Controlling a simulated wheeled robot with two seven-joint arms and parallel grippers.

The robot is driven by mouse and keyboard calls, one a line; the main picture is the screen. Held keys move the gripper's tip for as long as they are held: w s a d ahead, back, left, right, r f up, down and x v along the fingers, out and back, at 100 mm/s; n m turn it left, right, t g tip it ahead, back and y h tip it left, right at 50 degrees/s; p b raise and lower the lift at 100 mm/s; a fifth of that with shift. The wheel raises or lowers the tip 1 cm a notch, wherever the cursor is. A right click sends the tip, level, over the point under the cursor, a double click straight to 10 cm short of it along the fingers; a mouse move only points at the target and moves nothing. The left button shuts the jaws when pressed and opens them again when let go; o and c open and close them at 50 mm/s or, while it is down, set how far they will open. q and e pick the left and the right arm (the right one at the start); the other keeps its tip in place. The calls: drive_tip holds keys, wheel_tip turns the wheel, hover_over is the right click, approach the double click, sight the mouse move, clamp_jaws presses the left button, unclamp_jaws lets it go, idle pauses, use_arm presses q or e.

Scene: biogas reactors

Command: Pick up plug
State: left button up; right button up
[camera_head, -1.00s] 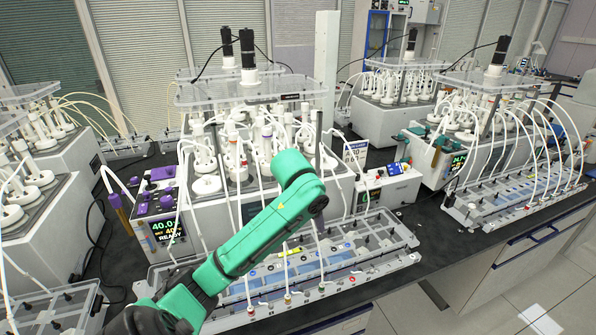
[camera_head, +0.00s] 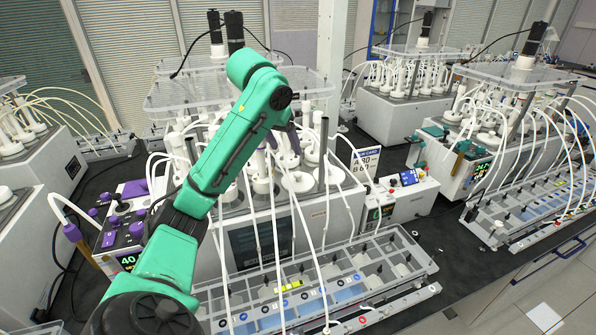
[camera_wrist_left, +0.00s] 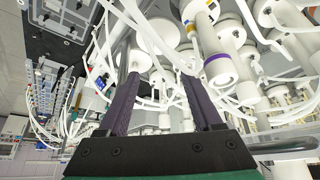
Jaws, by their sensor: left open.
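My left gripper (camera_wrist_left: 162,88) is open in the left wrist view, its two dark fingers spread with nothing held between them. White tubes and bottle-like fittings lie beyond the fingers. A white plug-like cylinder with a purple band (camera_wrist_left: 217,68) is just right of the fingers, apart from them. In the head view my left arm reaches over the middle reactor, and the gripper's dark fingers (camera_head: 291,140) show only partly among its white fittings. I cannot tell which of the several white fittings is the task's plug. My right gripper is in neither view.
The middle reactor has a clear top plate (camera_head: 180,98) and thin tubes hanging in front. A clear tray (camera_head: 410,262) with coloured labels stands before it. A purple-knobbed control unit (camera_head: 122,225) is at left, a small white device (camera_head: 408,197) at right. More reactors stand on both sides.

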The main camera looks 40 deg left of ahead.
sight(298, 173)
use_arm(q)
drive_tip(key=p+x, duration=0.2)
drive_tip(key=x, duration=1)
drive_tip(key=shift+w+a+f+p, duration=0.1)
drive_tip(key=shift+f+p, duration=0.1)
drive_tip(key=shift+p, duration=0.2)
drive_tip(key=shift+w+f, duration=0.15)
drive_tip(key=shift+f, duration=0.25)
drive_tip(key=shift+d, duration=0.2)
drive_tip(key=shift+a, duration=0.1)
clamp_jaws()
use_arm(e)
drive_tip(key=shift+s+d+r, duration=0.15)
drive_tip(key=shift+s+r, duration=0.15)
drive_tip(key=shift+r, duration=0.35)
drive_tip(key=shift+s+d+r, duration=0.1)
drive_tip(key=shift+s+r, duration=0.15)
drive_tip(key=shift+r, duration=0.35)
